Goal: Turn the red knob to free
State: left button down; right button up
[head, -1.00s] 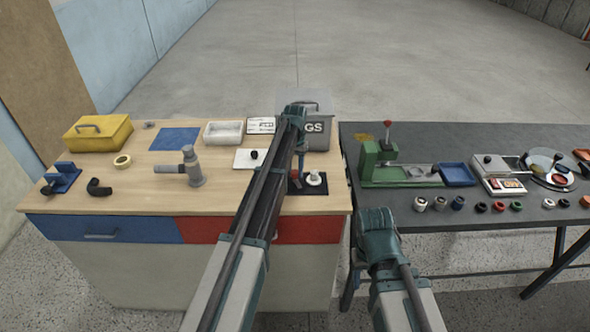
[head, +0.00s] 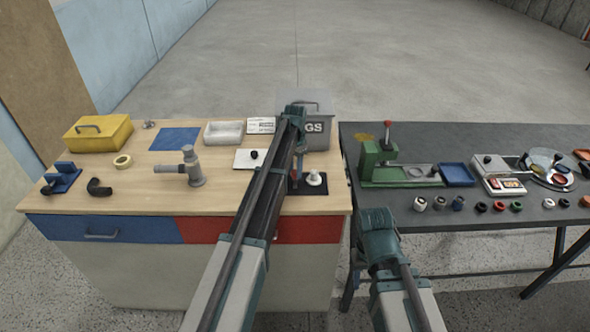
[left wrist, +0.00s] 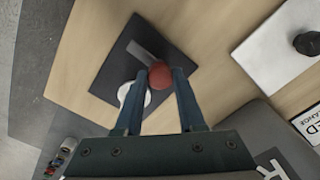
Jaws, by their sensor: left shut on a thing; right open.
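The red knob (left wrist: 160,75) sits between the fingertips of my left gripper (left wrist: 158,80) in the left wrist view, with both fingers against its sides. A grey bar (left wrist: 142,53) shows beside the knob on a dark square plate (left wrist: 115,62). A white round piece (left wrist: 128,93) stands on the same plate, partly hidden by a finger. In the head view my left gripper (head: 299,165) reaches down over this plate (head: 312,191), next to the white piece (head: 314,178). My right gripper (head: 378,235) is in front of the dark table, its fingertips hard to make out.
A grey box (head: 318,135) stands just behind the plate, and a white panel with a black knob (head: 245,160) lies to the left. A grey pipe fitting (head: 192,170) is further left. The dark table (head: 420,215) at right holds a green press (head: 378,165) and several small rings.

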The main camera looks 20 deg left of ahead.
aim_at(295, 172)
pick_arm(q)
jog(key=c, duration=0.5)
grip_release()
jog(key=shift+r, duration=0.1)
notch_tip(295, 172, up, 14)
jog(key=p, duration=1.4)
jog(key=shift+f, duration=0.2)
jog(key=s+d+f+b, duration=0.3)
jog(key=s+d, duration=0.2)
jog(key=s, duration=0.7)
jog(key=s+d+f+n+b, duration=0.1)
jog(key=s+d+f+b, duration=0.3)
jog(key=s, duration=0.8)
jog(key=s+d+f+n+y+b, duration=0.1)
jog(key=s+d+f+b, duration=0.2)
jog(key=s+d, duration=0.4)
jog(key=s, duration=0.5)
jog(key=shift+s+d+f+b, duration=0.2)
jog(key=shift+d+b, duration=0.1)
jog(key=shift+d, duration=0.1)
